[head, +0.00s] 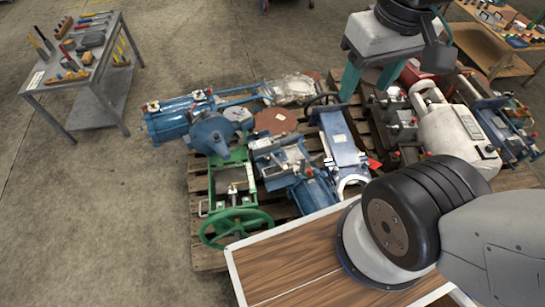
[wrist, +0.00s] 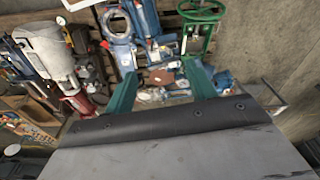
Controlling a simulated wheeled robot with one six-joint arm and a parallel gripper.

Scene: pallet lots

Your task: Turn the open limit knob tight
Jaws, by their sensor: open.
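I cannot pick out the open limit knob for certain; several small knobs and fittings on the pallet are too small to tell apart. A large pale grey actuator housing (head: 452,132) lies at the right of the pallet and shows at the left of the wrist view (wrist: 42,52). A blue actuator cylinder (head: 178,117) with small red-topped fittings lies at the far left of the pallet. My gripper (head: 368,92) hangs above the back of the pallet load in the head view. In the wrist view its two green fingers (wrist: 160,88) are spread, with nothing between them.
A green handwheel (head: 235,228) sticks out at the pallet's front left, beside a blue gate valve (head: 342,145). The wooden pallet (head: 198,185) is crowded. A tool cart (head: 75,112) stands at left, and a bench (head: 490,45) at back right. Concrete floor between is clear.

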